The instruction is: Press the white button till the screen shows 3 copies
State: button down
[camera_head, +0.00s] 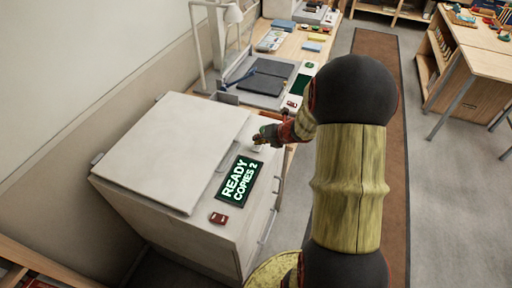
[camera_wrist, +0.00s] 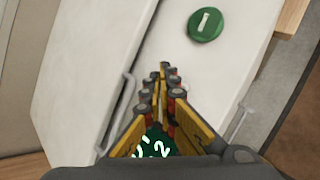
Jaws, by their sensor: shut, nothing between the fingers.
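The copier (camera_head: 165,140) has a black screen (camera_head: 236,182) that reads "READY COPIES 2" in pale green. Part of the screen (camera_wrist: 158,146) shows between my fingers in the wrist view, with a "2" readable. My gripper (camera_head: 262,138) is shut and empty, low over the far end of the copier's control strip. Its fingertips (camera_wrist: 162,72) point at the white top in the wrist view. A small pale patch (camera_head: 258,149) shows by the fingertips; I cannot tell for sure that it is the white button, or whether they touch it.
A green round button (camera_wrist: 206,24) with a white bar lies beyond the fingertips. A dark red button (camera_head: 219,218) sits at the screen's near end. The brown floor runner (camera_head: 395,180) is clear.

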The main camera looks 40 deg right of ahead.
aim_at(258, 146)
jog(key=shift+f, duration=0.2)
jog(key=shift+f, duration=0.25)
jog(key=shift+f+b, duration=0.5)
jog(key=shift+b, duration=0.1)
dwell(0.5)
dwell(0.4)
jog(key=shift+r+p, duration=0.95)
jog(key=shift+r, duration=0.05)
notch_tip(258, 146, up, 5)
jog(key=p, duration=0.4)
jog(key=shift+p, duration=0.4)
